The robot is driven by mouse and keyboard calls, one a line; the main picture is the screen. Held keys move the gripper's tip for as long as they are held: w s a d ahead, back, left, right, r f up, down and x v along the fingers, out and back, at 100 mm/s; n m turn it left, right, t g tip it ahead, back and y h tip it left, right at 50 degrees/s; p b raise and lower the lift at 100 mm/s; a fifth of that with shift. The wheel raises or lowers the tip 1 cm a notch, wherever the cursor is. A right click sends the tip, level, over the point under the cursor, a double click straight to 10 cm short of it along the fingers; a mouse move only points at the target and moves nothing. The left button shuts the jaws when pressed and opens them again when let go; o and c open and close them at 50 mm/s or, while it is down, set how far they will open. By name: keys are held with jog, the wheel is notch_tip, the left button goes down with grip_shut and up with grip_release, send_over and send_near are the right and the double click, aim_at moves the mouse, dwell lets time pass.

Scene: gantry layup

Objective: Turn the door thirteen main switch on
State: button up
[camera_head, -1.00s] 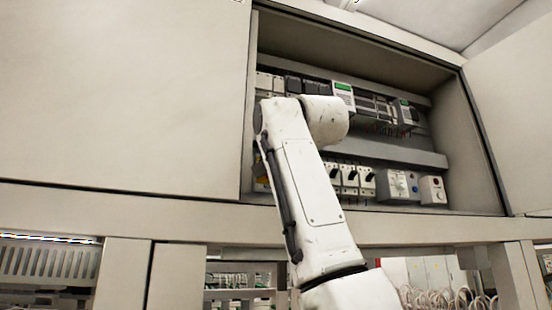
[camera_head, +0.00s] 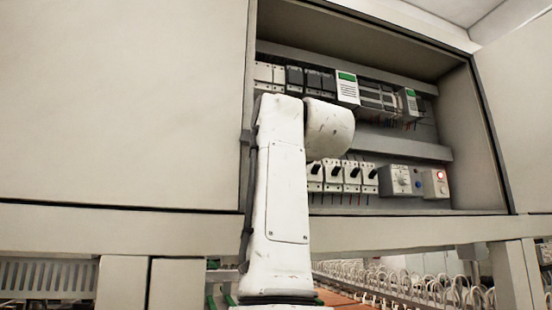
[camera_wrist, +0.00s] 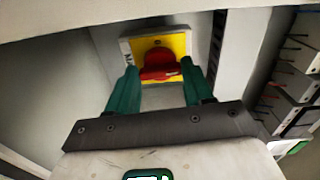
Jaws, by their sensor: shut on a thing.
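The main switch is a red rotary handle (camera_wrist: 158,62) on a yellow square plate (camera_wrist: 178,43), seen in the wrist view against the pale cabinet wall. My gripper (camera_wrist: 161,74) has green fingers, one on each side of the red handle, and is shut on it. The handle's exact angle and the plate's markings are too small to read. In the head view my arm hides the gripper and the switch.
The open cabinet holds an upper row of modules (camera_head: 347,87) and a lower row of white breakers (camera_head: 351,176). A grey box with a dial (camera_head: 401,180) and a small box with a lit red lamp (camera_head: 436,185) stand right of the breakers. A closed door panel (camera_head: 120,100) is at left.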

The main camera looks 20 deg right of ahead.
jog(key=shift+d+f+m, duration=0.1)
jog(key=shift+m, duration=0.4)
jog(key=o, duration=1)
jog(key=shift+o, duration=0.2)
jog(key=s+b, duration=0.4)
jog(key=s, duration=0.6)
jog(key=shift+s, duration=0.4)
